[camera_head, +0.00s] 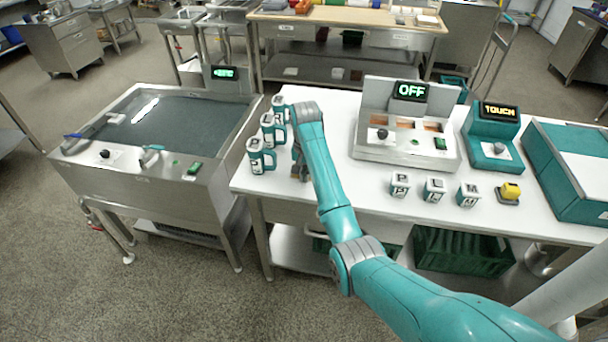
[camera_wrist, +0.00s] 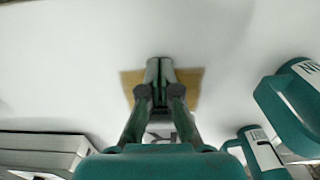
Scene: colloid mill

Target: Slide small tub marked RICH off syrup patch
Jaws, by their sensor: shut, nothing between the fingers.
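My gripper (camera_wrist: 160,72) is shut and empty, pointing down at the white table (camera_head: 335,190). In the wrist view its fingertips overlap a brown patch (camera_wrist: 191,84), which shows on both sides of them. I cannot tell whether they touch the table. A small pale thing with dark marks (camera_wrist: 160,132) shows partly between the fingers, below the patch in the picture. It may be the small tub, but its lettering is not readable. In the head view my arm hides most of this spot, and no tub marked RICH can be made out.
Teal-handled mugs (camera_head: 261,157) stand in a row left of my gripper; two show close by in the wrist view (camera_wrist: 262,155). A grey machine reading OFF (camera_head: 408,130) stands to the right. Small labelled white blocks (camera_head: 434,190) and a yellow-topped button (camera_head: 509,193) sit near the front edge.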

